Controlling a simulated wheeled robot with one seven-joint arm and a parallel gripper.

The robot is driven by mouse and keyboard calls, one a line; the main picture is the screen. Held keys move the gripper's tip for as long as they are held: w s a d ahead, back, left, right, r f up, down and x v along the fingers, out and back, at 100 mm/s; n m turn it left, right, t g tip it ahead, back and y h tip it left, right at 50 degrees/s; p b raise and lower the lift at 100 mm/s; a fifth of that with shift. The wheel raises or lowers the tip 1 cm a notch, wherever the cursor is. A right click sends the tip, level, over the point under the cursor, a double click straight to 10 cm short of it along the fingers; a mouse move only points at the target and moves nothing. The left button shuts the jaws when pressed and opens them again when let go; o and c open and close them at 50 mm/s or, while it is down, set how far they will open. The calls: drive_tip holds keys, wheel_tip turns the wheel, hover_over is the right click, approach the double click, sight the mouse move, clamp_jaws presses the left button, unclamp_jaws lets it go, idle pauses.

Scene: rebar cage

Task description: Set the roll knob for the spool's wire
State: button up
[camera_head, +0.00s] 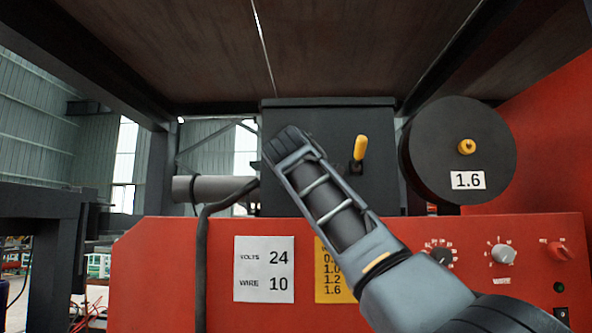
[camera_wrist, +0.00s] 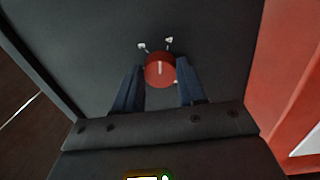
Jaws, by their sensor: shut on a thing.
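The roll knob (camera_wrist: 159,72) is red with a white pointer line, on a dark panel in the wrist view. Its line points roughly up in that picture, between small white marks whose text is too small to read. My gripper (camera_wrist: 160,82) has its two dark fingers on either side of the knob, shut on it. In the head view my gripper (camera_head: 287,146) is at the left part of the black feeder box (camera_head: 325,112), and the knob is hidden. The black spool (camera_head: 440,135) at the right carries a white label (camera_head: 468,180) reading 1.6.
A yellow lever (camera_head: 360,148) stands on the box. A white card (camera_head: 264,283) reads volts 24, wire 10. A yellow card (camera_head: 327,288) lists sizes, partly hidden by my arm. The red machine (camera_head: 160,270) has several knobs at right. A dark roof (camera_head: 190,45) hangs above.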

drive_tip(key=shift+m, duration=1.7)
drive_tip(key=o, duration=1.1)
drive_tip(key=shift+c, duration=0.2)
drive_tip(key=s+b, duration=0.3)
drive_tip(key=s, duration=0.4)
drive_tip(key=shift+s+a+f, duration=0.15)
drive_tip(key=shift+s+f, duration=0.15)
drive_tip(key=shift+s, duration=0.05)
